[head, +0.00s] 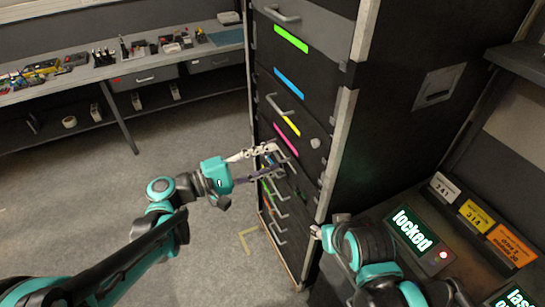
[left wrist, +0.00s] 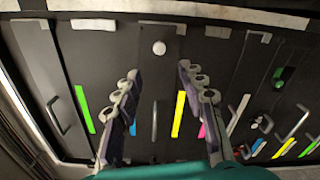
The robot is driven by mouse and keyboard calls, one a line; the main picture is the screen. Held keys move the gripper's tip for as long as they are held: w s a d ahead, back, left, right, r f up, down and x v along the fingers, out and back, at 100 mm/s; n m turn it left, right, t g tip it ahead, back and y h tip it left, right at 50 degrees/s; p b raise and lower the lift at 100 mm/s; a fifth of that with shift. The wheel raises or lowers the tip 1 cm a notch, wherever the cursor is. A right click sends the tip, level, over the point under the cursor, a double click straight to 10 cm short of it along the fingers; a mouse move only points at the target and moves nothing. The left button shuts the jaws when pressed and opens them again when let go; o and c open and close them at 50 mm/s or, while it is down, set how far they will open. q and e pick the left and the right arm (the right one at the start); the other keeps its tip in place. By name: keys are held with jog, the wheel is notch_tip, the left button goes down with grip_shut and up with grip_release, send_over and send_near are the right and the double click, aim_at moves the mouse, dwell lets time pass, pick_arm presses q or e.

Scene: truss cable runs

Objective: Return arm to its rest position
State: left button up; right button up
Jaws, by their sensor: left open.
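My left gripper (head: 279,160) is open in front of the dark drawer cabinet (head: 300,75), its fingers pointing at the drawer fronts. It is empty. In the left wrist view the two fingertips (left wrist: 158,70) are spread wide, with the cabinet front (left wrist: 145,60) beyond them. A drawer handle (left wrist: 154,120) shows between the fingers, and I cannot tell how far off it is. My right arm (head: 362,245) is at the lower right, beside the console. Its gripper end (head: 318,231) shows only in small part near the cabinet's lower corner.
A console (head: 440,225) at the right has a lit "locked" display (head: 412,230) and several labels. A workbench (head: 100,75) with tools stands at the back left. The grey floor (head: 110,190) between bench and cabinet is clear.

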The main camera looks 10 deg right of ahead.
dwell(0.3)
pick_arm(q)
jog(key=s+a+f+m+y, duration=0.3)
jog(key=s+a+f+y, duration=0.35)
jog(key=f+y, duration=0.2)
jog(key=s+a+f+m+y, duration=0.2)
jog(key=s+a+y, duration=0.1)
jog(key=a, duration=0.4)
jog(key=s+a+f+m+t+y, duration=0.1)
jog(key=s+a+f+m+y, duration=0.1)
jog(key=a+y, duration=0.3)
jog(key=s+a, duration=0.1)
jog(key=a, duration=0.2)
jog(key=shift+s+f, duration=0.25)
jog(key=shift+s, duration=0.05)
